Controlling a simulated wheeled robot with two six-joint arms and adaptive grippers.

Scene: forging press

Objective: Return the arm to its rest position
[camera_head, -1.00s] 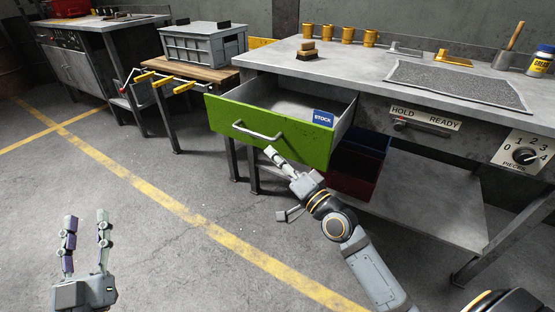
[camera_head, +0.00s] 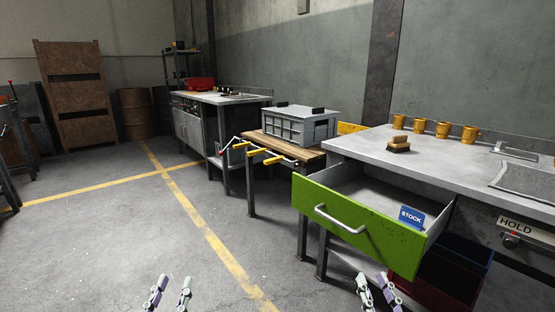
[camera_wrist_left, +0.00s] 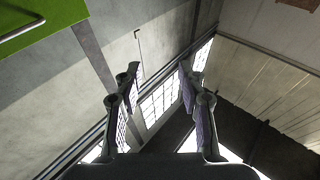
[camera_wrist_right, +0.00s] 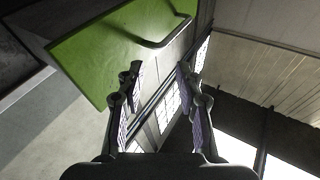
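My left gripper (camera_head: 170,292) is at the bottom edge of the head view, over the floor, its two fingers apart and empty. My right gripper (camera_head: 378,292) is at the bottom edge too, in front of and below the green drawer (camera_head: 350,225), also apart and empty. In the left wrist view the fingers (camera_wrist_left: 157,80) stand apart with nothing between them. The right wrist view shows the same for the right fingers (camera_wrist_right: 158,80), with the drawer front behind them. Neither gripper touches the drawer's handle (camera_head: 340,218). The drawer stands pulled out, with a blue STOCK label inside.
The grey workbench (camera_head: 440,165) carries several brass cups (camera_head: 443,129) and a brush (camera_head: 399,143). Dark blue and red bins (camera_head: 455,270) sit under it. A small table with a grey crate (camera_head: 295,124) stands left of it.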

